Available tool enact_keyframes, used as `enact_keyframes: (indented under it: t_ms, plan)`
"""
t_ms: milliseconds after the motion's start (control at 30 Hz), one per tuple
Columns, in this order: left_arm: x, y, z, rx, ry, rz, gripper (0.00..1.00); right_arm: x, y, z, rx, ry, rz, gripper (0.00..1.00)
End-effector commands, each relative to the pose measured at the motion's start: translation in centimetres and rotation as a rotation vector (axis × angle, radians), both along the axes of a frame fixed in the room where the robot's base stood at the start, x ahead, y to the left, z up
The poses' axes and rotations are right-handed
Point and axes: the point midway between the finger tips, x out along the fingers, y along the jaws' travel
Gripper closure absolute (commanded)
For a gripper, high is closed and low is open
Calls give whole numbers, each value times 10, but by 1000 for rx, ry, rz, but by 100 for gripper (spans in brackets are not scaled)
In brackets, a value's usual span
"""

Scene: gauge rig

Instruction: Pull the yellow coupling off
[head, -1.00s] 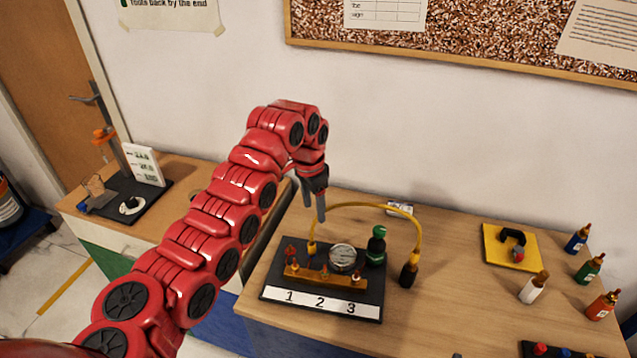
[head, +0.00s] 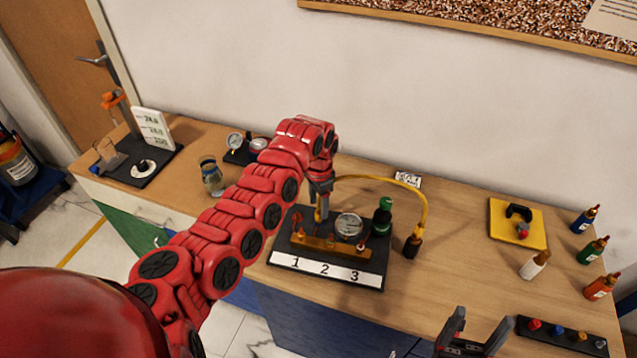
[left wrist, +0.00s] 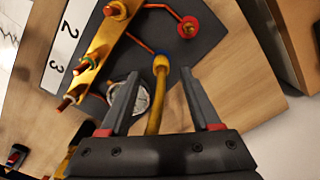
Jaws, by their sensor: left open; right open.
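The yellow coupling (left wrist: 160,64) sits at the end of a yellow hose (left wrist: 157,105) on the dark rig board (left wrist: 205,45), with a blue ring at its tip. In the head view the hose (head: 385,180) arches from the rig to a dark-based fitting (head: 413,243) on the table, and the coupling is mostly hidden by my left gripper. My left gripper (head: 322,212) is open above the rig. In the left wrist view, its fingers (left wrist: 159,75) stand either side of the hose, with the coupling around their tips; contact is not visible. My right gripper (head: 473,330) is open and empty at the bottom.
A yellow pad (head: 505,235) and several small bottles stand to the right. A glass jar (head: 211,178) stands left of my arm.

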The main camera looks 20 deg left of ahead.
Motion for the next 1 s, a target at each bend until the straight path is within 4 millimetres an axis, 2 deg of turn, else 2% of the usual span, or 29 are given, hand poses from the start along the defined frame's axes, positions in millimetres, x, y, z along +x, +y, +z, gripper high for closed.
enact_keyframes:
  t_ms: [100, 300, 667, 1000]
  plan:
    - [-1, 0, -19, 2, 4, -1, 36, 0, 0, 10, 0, 0, 0, 28]
    - [1, 0, -42, 2, -3, -1, 36, 0, 0, 13, 0, 0, 0, 28]
    - [1, 1, -48, 2, -3, 1, 36, 0, 0, 14, 0, 0, 0, 28]
    - [1, 1, -48, 1, -2, 1, 95, 0, 0, 14, 0, 0, 0, 28]
